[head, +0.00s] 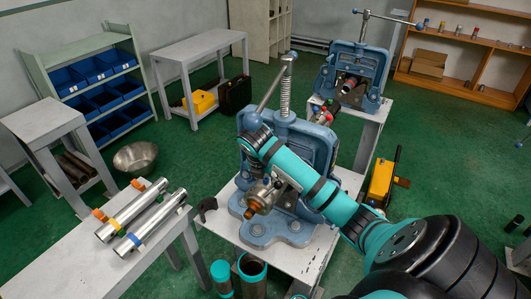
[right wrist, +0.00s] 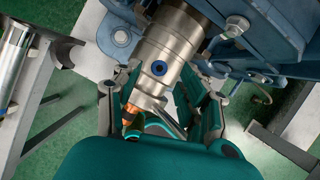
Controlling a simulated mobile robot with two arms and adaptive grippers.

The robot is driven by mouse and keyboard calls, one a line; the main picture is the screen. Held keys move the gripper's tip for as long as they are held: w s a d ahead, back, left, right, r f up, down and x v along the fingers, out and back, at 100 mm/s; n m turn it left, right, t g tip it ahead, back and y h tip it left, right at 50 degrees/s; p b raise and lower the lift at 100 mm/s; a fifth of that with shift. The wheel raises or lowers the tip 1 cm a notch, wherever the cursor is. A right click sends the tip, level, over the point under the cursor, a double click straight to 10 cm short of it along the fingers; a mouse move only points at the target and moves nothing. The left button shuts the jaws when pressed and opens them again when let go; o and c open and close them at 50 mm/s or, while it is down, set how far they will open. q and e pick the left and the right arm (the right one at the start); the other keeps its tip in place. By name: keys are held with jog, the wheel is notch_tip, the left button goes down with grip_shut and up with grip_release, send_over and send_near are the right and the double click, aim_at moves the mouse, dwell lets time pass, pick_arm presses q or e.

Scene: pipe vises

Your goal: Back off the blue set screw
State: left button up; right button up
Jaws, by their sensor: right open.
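The blue set screw (right wrist: 158,68) shows as a small blue disc with a dark centre on the side of a silver metal fitting (right wrist: 172,45) in the right wrist view. The fitting has a copper-coloured end (right wrist: 130,112). In the head view the fitting's copper end (head: 252,210) shows at the front of the blue vise (head: 320,140); the set screw cannot be made out there. My right gripper (right wrist: 162,98) is open, its teal fingers on either side of the fitting's lower part, below the screw in the picture. I cannot tell whether they touch it. My left gripper is not in view.
The vise stands on a white table (head: 300,262), and my right arm crosses in front of it. Two silver pipes (head: 130,205) lie on the bench at left. A second blue vise (head: 352,68) stands behind. A bowl (head: 135,157) sits on the green floor.

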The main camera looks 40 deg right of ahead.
aim_at(266, 180)
jog(key=shift+x, duration=0.95)
jog(key=shift+c, duration=0.4)
grip_shut()
